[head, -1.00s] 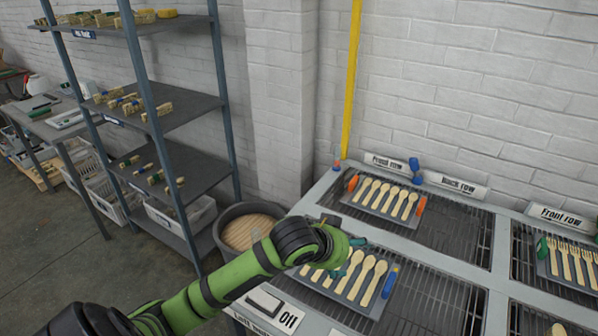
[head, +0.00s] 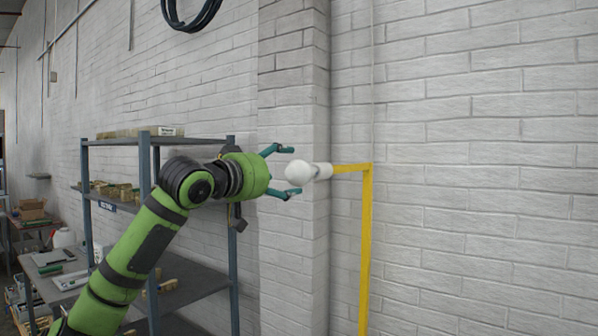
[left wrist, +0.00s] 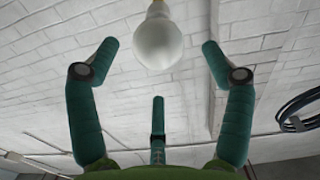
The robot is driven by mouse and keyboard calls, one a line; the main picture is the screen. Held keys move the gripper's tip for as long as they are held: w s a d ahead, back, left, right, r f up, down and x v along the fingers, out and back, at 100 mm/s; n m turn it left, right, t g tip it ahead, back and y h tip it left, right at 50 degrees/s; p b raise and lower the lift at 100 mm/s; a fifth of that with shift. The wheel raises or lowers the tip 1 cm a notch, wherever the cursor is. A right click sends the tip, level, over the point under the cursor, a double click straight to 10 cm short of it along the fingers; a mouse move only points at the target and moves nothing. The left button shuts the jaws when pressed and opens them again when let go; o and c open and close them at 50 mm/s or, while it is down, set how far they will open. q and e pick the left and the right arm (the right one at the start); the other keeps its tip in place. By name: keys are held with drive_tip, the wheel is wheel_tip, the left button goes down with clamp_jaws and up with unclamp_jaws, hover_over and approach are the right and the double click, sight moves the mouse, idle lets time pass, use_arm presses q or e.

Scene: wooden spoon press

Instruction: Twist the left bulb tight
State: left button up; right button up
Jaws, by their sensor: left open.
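The left bulb (head: 299,172) is white and round. In the head view it lies sideways in a white socket (head: 321,170) at the end of a yellow arm. My left gripper (head: 291,170) is open, with its teal fingers above and below the bulb. I see no contact. In the left wrist view the bulb (left wrist: 158,40) hangs at the top centre, and the gripper's fingers (left wrist: 158,55) stand spread to its left and right with gaps. My right gripper is not in view.
The yellow post (head: 366,250) stands close to the white brick wall (head: 480,150). A grey shelf rack (head: 190,275) with wooden pieces stands behind my left arm. A black cable coil (head: 192,12) hangs on the wall. The space right of the post is clear.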

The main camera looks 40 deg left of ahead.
sight(293, 171)
use_arm(q)
drive_tip(key=w+p, duration=0.2)
drive_tip(key=w, duration=0.2)
drive_tip(key=shift+w+a+r, duration=0.1)
drive_tip(key=shift+a, duration=0.05)
drive_tip(key=shift+w+a, duration=0.1)
drive_tip(key=shift+w, duration=0.55)
drive_tip(key=shift+s, duration=0.1)
drive_tip(key=c, duration=1.1)
